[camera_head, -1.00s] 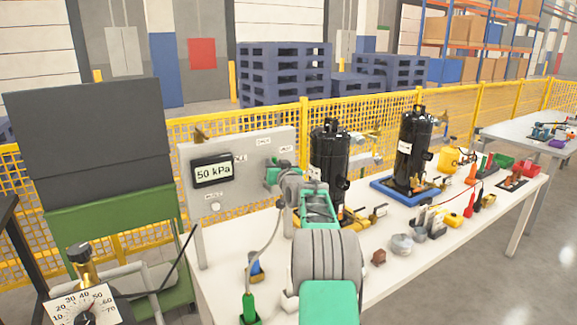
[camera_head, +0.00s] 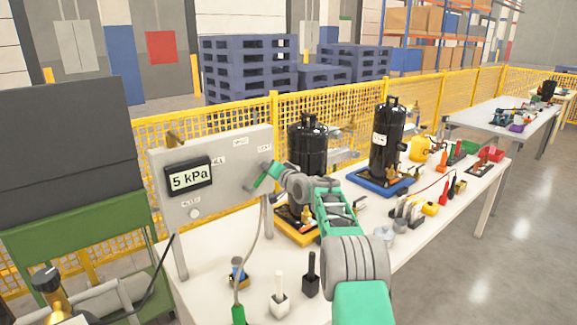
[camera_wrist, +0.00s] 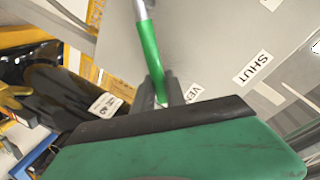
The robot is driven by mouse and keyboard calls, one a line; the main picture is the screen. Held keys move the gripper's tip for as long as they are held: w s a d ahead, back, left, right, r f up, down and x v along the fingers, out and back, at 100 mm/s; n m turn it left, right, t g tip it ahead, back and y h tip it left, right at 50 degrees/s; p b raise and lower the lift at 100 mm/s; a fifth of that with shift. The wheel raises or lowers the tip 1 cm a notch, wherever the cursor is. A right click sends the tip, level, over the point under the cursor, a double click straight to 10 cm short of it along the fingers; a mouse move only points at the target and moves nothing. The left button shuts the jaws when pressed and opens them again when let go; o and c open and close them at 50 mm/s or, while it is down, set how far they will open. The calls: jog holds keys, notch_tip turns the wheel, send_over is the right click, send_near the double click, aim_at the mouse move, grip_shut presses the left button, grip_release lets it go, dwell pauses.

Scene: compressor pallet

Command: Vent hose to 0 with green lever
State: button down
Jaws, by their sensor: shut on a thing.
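The grey gauge panel (camera_head: 225,200) stands on the left end of the white table, and its display (camera_head: 188,177) reads 5 kPa. A partly covered label starting "VE" (camera_wrist: 193,93) lies beside the fingertips, and a SHUT label (camera_wrist: 253,68) is farther right. The grey hose (camera_head: 257,240) hangs from the panel to a green end piece (camera_head: 239,314).
Two black compressors (camera_head: 308,145) (camera_head: 386,140) stand behind and right of my arm. A white-based and a black tool (camera_head: 279,303) (camera_head: 311,275) stand on the near tabletop. A yellow mesh fence (camera_head: 250,112) runs behind the table. A green cart (camera_head: 85,240) is at left.

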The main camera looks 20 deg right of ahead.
jog(key=shift+f, duration=0.15)
dwell(0.3)
jog(key=c, duration=1.6)
grip_release()
jog(key=shift+o, duration=1.2)
jog(key=b+v, duration=0.2)
jog(key=v, duration=0.5)
jog(key=shift+s, duration=0.35)
jog(key=shift+d, duration=0.1)
